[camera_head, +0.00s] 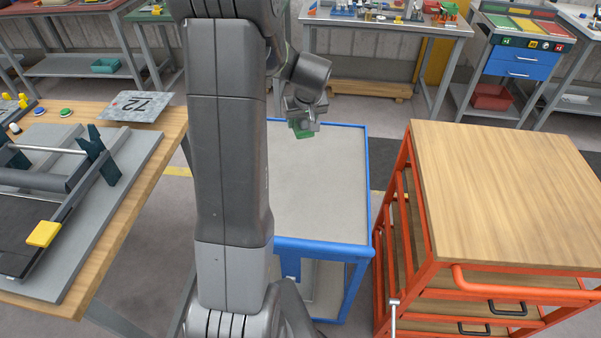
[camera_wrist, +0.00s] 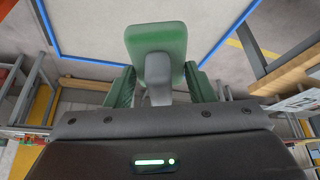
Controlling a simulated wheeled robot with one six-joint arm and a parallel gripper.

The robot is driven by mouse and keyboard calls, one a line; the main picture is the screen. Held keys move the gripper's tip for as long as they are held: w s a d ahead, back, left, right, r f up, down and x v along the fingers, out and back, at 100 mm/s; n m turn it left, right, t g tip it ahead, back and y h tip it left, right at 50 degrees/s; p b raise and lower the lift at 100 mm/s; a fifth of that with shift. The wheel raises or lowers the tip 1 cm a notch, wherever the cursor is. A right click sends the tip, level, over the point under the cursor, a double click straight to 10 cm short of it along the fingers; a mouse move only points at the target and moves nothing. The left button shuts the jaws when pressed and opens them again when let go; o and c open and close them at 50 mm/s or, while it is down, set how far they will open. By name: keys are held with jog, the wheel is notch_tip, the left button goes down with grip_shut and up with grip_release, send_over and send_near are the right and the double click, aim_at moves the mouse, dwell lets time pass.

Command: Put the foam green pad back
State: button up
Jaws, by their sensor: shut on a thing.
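The foam green pad (camera_wrist: 158,45) is held between the two fingers of my gripper (camera_wrist: 158,88), which is shut on it. In the wrist view the pad has a rounded green face, with a grey part below it between the fingers. In the head view my gripper (camera_head: 303,122) hangs above the far part of the blue-framed cart, and a little of the green pad (camera_head: 302,131) shows beneath it. The pad seems clear of the grey cart top (camera_head: 320,195). My own arm hides the left part of the cart.
A wood-topped orange cart (camera_head: 510,190) stands at the right. At the left, a wooden bench (camera_head: 165,150) carries the bender with a yellow-ended handle (camera_head: 43,234) and a sheet marked 72 (camera_head: 137,106). The visible blue cart top is bare. More benches stand behind.

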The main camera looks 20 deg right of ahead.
jog(key=shift+s+f+b, duration=0.3)
jog(key=shift+f+b, duration=0.15)
jog(key=shift+f, duration=0.1)
notch_tip(320, 180, down, 8)
jog(key=b, duration=0.7)
jog(key=shift+w+r, duration=0.15)
jog(key=shift+o, duration=0.2)
notch_tip(320, 180, down, 10)
jog(key=shift+r, duration=0.1)
jog(key=shift+c, duration=0.2)
jog(key=o, duration=1)
jog(key=shift+o, duration=0.2)
jog(key=v, duration=1.2)
